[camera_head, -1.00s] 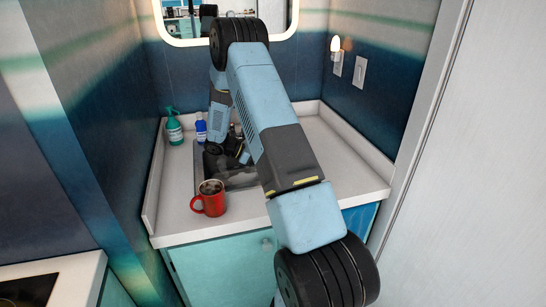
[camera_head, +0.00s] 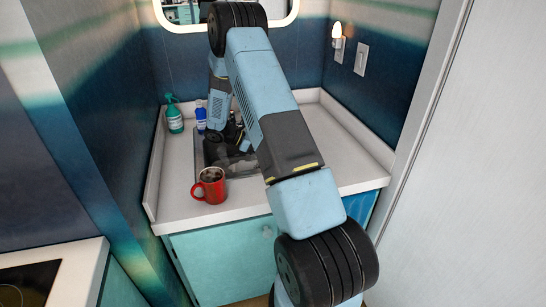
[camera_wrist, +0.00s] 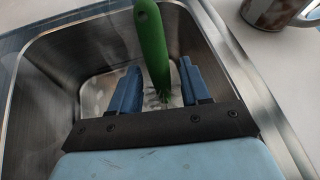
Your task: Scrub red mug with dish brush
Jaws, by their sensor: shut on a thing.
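Part of a mug (camera_wrist: 280,12) shows at the top right of the wrist view, beside the sink rim. My gripper (camera_wrist: 160,66) is over the sink basin, its two blue fingers on either side of a green handle. That is the dish brush (camera_wrist: 150,38), which my gripper is shut on. In the head view my gripper is low over the sink, partly hidden by my arm.
The metal sink (camera_wrist: 45,100) lies under my gripper. A green soap bottle (camera_head: 174,118) and a blue bottle (camera_head: 200,117) stand at the back left. The counter (camera_head: 345,150) is clear on the right. Walls close in the left and back.

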